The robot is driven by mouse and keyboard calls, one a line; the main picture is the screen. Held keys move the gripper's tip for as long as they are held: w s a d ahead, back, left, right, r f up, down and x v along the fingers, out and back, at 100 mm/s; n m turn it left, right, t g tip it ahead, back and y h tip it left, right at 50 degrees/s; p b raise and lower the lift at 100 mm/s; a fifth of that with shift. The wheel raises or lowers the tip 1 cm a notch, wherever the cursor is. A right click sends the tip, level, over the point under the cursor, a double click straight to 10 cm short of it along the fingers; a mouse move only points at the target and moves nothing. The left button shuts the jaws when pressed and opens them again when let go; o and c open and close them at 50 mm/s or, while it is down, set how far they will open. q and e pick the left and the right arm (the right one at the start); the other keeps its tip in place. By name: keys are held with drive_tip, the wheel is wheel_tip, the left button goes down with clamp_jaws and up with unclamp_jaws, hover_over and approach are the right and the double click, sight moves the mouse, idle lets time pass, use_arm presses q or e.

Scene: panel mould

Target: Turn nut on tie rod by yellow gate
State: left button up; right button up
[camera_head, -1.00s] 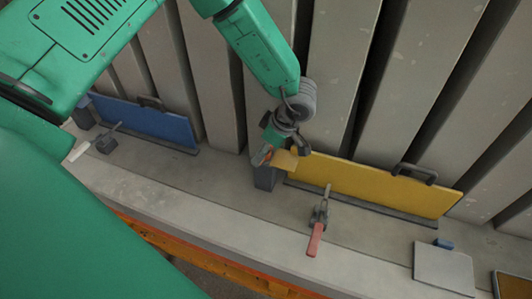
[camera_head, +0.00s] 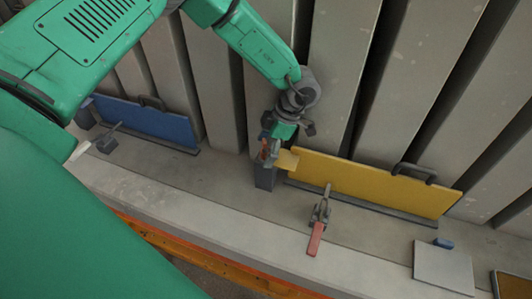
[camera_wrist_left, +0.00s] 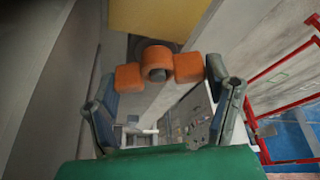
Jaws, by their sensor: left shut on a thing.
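The yellow gate (camera_head: 370,185) stands along the ledge, with a yellow tab at its left end above a dark grey block (camera_head: 264,177). My left gripper (camera_head: 269,150) is at that end, over the block. In the left wrist view, an orange winged nut (camera_wrist_left: 157,62) with a round middle and two side lugs lies between the fingers of my left gripper (camera_wrist_left: 160,75), which is shut on it. The yellow gate also shows at the top of that view (camera_wrist_left: 160,14). The tie rod is mostly hidden behind the nut. My right gripper is not in view.
A toggle clamp with a red handle (camera_head: 315,238) stands in front of the yellow gate. A blue gate (camera_head: 150,122) and a white-handled clamp (camera_head: 80,150) are at the left. A grey plate (camera_head: 443,268) lies at the right. Tall grey panels rise behind.

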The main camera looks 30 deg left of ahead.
use_arm(q)
drive_tip(key=shift+s+d, duration=0.15)
drive_tip(key=shift+s, duration=0.1)
drive_tip(key=shift+c, duration=1.2)
drive_tip(key=o, duration=1.7)
drive_tip(key=shift+w, duration=0.1)
drive_tip(key=shift+r, duration=0.15)
